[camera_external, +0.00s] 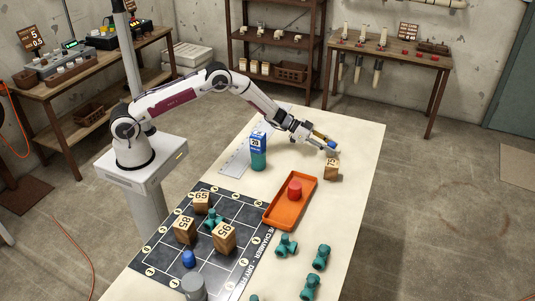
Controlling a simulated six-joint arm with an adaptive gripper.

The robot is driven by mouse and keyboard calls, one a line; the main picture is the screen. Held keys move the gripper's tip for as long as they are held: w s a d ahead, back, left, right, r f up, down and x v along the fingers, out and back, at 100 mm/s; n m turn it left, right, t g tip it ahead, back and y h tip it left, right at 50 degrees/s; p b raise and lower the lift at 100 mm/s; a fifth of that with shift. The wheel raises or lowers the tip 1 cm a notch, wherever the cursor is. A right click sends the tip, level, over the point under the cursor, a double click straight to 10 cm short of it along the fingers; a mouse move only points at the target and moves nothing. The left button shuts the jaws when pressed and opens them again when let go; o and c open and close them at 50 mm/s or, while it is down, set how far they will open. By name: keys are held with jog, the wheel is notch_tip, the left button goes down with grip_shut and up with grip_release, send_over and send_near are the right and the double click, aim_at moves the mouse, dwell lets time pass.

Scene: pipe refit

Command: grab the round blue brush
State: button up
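My gripper (327,144) is at the far right part of the table, a little above the surface and beside a wooden block marked 75. Small yellow and blue parts show at its fingertips. They are too small to tell whether they are a held brush or part of the gripper, and whether the fingers are shut. A small rounded blue object (189,259) stands on the dark mat at the near left, far from my gripper. I cannot tell whether it is the round blue brush; no bristles can be made out.
The block marked 75 (331,169) is close to my gripper. An orange tray (272,221) holds a red cylinder (294,190). A blue-and-white labelled container (258,145) stands left of my gripper. Teal fittings (286,246) and numbered blocks (224,238) crowd the near side; the far right is clear.

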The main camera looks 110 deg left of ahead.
aim_at(331, 142)
jog(key=shift+r, duration=0.15)
jog(key=shift+r, duration=4.85)
